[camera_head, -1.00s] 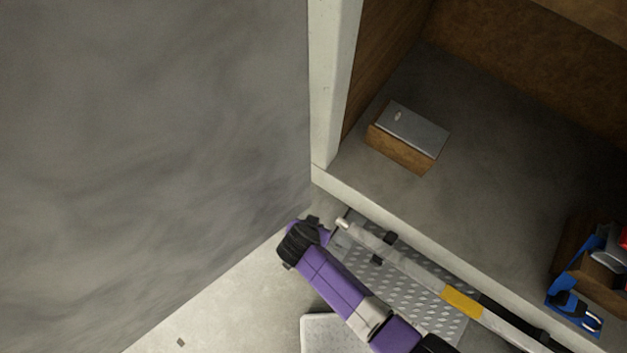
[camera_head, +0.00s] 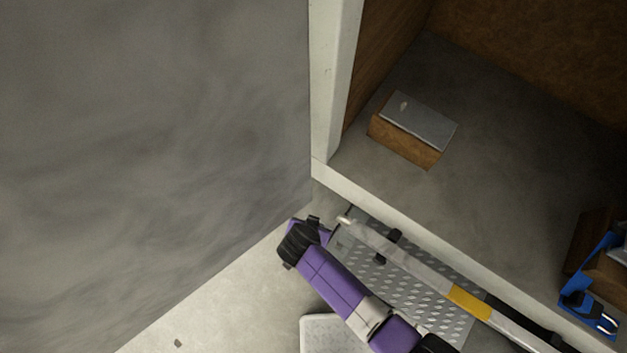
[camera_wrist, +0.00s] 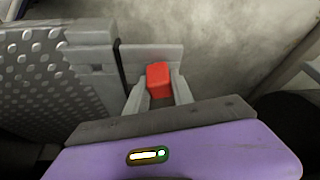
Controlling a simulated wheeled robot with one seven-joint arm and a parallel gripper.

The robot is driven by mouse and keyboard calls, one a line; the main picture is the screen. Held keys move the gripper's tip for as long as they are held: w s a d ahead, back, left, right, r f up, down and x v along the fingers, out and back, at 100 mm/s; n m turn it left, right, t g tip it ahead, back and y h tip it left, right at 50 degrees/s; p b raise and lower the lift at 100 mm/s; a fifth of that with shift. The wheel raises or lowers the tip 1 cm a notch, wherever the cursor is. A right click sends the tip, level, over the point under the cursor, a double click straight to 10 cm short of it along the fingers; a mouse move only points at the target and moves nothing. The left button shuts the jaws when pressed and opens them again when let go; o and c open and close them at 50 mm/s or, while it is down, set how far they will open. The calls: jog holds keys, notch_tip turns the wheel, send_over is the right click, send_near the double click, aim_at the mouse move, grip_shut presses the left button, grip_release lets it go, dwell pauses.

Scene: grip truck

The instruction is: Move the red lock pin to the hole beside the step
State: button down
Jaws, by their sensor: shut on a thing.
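In the wrist view, the red lock pin (camera_wrist: 159,79) shows as a red block between the two fingers of my gripper (camera_wrist: 158,92). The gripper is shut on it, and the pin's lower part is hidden. The grey treadplate step (camera_wrist: 42,75) lies just left of the gripper in the wrist view. In the head view, my gripper (camera_head: 322,231) is at the left end of the step (camera_head: 415,300), below the truck's sill. The pin cannot be made out there. I cannot make out the hole beside the step in either view.
A pole with a yellow band (camera_head: 468,300) runs along the step beside the sill (camera_head: 400,215). A wooden block with a grey top (camera_head: 420,122) sits on the truck floor. A blue tool (camera_head: 590,300) is at the right. A large grey panel (camera_head: 150,130) fills the left.

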jog(key=shift+f, duration=0.2)
jog(key=c, duration=1)
grip_release()
